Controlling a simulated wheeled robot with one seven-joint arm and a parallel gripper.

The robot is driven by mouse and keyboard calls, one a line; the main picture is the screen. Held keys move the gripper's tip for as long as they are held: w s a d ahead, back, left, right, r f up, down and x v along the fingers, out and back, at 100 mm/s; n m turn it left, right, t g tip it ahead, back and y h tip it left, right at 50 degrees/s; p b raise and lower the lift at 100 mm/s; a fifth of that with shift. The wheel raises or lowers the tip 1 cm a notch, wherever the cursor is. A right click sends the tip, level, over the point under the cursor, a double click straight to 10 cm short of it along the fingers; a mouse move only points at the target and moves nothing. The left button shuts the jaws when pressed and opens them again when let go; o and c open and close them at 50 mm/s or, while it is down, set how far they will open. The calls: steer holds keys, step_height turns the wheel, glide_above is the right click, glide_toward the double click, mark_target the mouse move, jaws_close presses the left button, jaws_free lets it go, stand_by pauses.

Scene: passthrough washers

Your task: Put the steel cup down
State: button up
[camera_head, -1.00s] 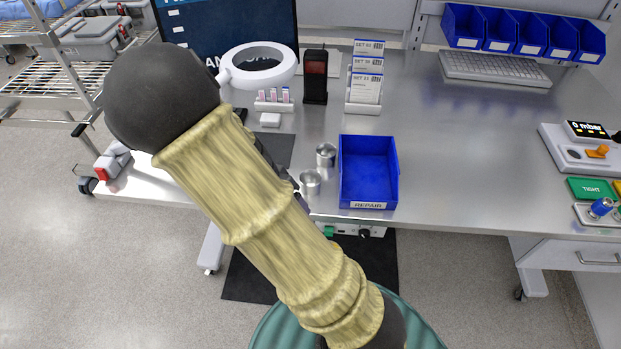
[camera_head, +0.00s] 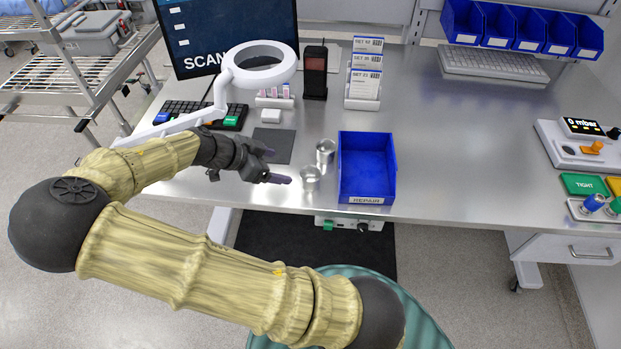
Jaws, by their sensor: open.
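Two small steel cups stand upright on the metal bench, left of the blue tray. The nearer cup (camera_head: 310,178) is close to the bench's front edge. The farther cup (camera_head: 325,151) is just behind it, beside the tray's left wall. My gripper (camera_head: 281,167) is open and empty, just left of the nearer cup, with its fingers pointing right. A small gap shows between the fingertips and that cup. The cups' insides are too small to make out.
The blue REPAIR tray (camera_head: 367,165) is empty. A dark mat (camera_head: 271,146) lies behind my gripper. A ring lamp (camera_head: 262,63), a scanner (camera_head: 315,72) and a card stand (camera_head: 364,80) are farther back. The bench (camera_head: 465,150) is clear right of the tray.

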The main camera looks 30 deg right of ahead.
steer(key=p, duration=0.2)
glide_toward(317, 176)
steer(key=shift+s+d+f, duration=0.1)
steer(key=shift+d+f, duration=0.25)
steer(key=shift+d, duration=0.25)
steer(key=shift+s+d+f, duration=0.1)
steer(key=shift+d+f, duration=0.2)
steer(key=shift+d, duration=0.25)
steer(key=shift+d+f, duration=0.2)
steer(key=shift+f, duration=0.1)
steer(key=p+x, duration=0.2)
steer(key=x, duration=0.2)
steer(key=shift+d+f, duration=0.25)
steer(key=shift+f, duration=0.3)
steer(key=c, duration=1.1)
steer(key=shift+r, duration=0.15)
steer(key=shift+c, duration=0.2)
